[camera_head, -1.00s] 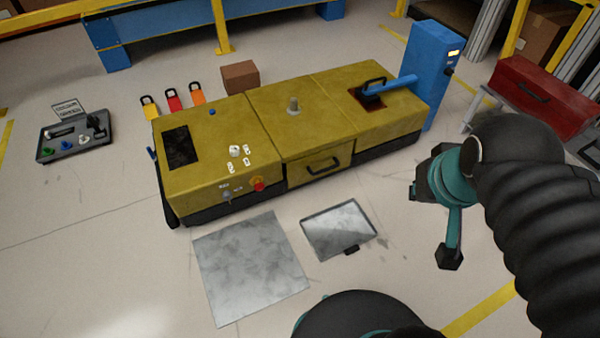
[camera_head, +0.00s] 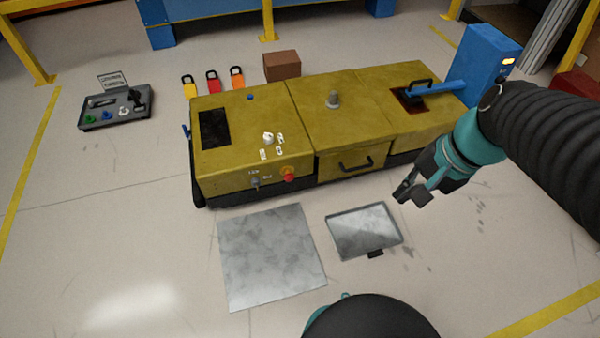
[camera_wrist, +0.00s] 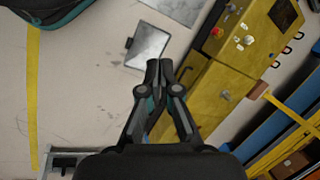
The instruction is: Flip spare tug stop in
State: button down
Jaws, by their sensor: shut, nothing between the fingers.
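A long yellow tug-like unit (camera_head: 250,150) stands across the middle of the head view. A red stop button (camera_head: 288,174) on a yellow collar sits low on its front face, left of the drawer handle. The button also shows in the wrist view (camera_wrist: 217,32). A small toggle (camera_head: 254,183) with small, unreadable labels is just left of it. My gripper (camera_head: 403,194) is shut and empty, in front of the unit's right part and apart from the button. In the wrist view its fingertips (camera_wrist: 160,66) are together. Which part is the spare stop, I cannot tell.
A grey plate (camera_head: 270,255) and a framed tray (camera_head: 362,230) lie on the floor before the unit.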

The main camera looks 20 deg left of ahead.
jog(key=w+a+f+m+g+y+b, duration=0.2)
jog(key=w+a+f+m+y, duration=0.4)
jog(key=f+m, duration=0.25)
jog(key=w+a+f+m+g+y+b, duration=0.3)
jog(key=w+a+f+m, duration=0.45)
jog(key=f, duration=0.25)
jog(key=w+a+f+m+t+y+b, duration=0.1)
jog(key=w+f+m+t+y, duration=0.1)
jog(key=f+m, duration=0.6)
jog(key=w+a+f+m+t+y+b, duration=0.1)
jog(key=w+f+m+t, duration=0.4)
jog(key=f, duration=1.2)
jog(key=m+t+y+b, duration=0.1)
jog(key=m, duration=0.3)
jog(key=shift+w+a+f+y, duration=0.15)
jog(key=shift+a+f+y, duration=0.1)
jog(key=shift+a+y, duration=0.15)
send_near(287, 180)
jog(key=s+a, duration=0.2)
jog(key=a, duration=0.2)
jog(key=shift+w+a+b, duration=0.4)
jog(key=shift+w+a, duration=0.1)
jog(key=shift+w, duration=0.3)
jog(key=shift+w+a+b, duration=0.35)
jog(key=shift+w+a, duration=0.15)
jog(key=shift+w, duration=0.3)
